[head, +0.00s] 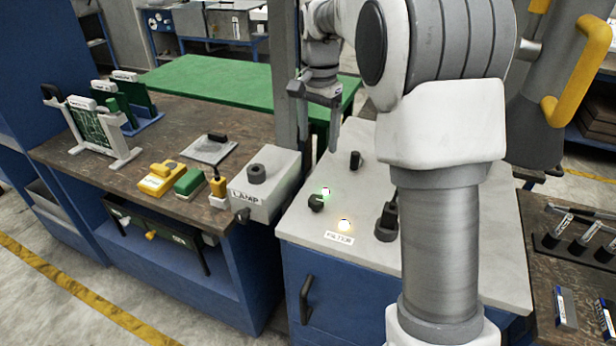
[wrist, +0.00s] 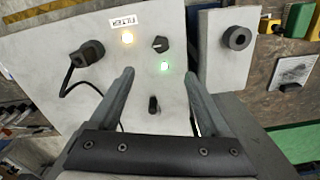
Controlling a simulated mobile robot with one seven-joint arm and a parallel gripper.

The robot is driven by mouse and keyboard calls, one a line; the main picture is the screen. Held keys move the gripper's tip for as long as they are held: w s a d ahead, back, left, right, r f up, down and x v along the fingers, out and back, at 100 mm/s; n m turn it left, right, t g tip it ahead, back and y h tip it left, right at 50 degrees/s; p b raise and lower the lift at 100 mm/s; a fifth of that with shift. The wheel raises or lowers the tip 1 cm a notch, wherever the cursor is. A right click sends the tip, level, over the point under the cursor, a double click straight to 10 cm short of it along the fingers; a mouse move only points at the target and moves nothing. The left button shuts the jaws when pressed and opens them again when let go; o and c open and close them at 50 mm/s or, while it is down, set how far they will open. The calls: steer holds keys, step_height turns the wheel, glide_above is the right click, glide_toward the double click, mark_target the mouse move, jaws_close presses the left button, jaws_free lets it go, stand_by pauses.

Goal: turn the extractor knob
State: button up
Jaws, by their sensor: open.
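A black knob (head: 316,202) with a pointer sits on the grey top of the blue cabinet, beside a lit green lamp (head: 325,191). The knob shows in the wrist view (wrist: 160,44), beyond my fingertips. A second, upright black knob or handle (head: 355,160) stands farther back; in the wrist view it (wrist: 153,104) appears between my fingers, nearer the palm. I read no extractor label, so I cannot tell which is the extractor knob. My gripper (head: 318,145) is open and empty, pointing down above the cabinet top; its fingers show in the wrist view (wrist: 158,75).
A lit amber lamp (head: 344,225) sits by the FILTER label (head: 339,238). A black plug with a cable (head: 387,222) stands to its right. The LAMP box (head: 270,190) with a round black knob (head: 257,172) adjoins the cabinet's left side. A grey post (head: 287,75) rises behind.

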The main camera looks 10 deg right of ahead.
mark_target(316, 199)
steer(key=f, duration=1.8)
steer(key=shift+w+b, duration=0.3)
steer(key=shift+r, duration=0.1)
jaws_close()
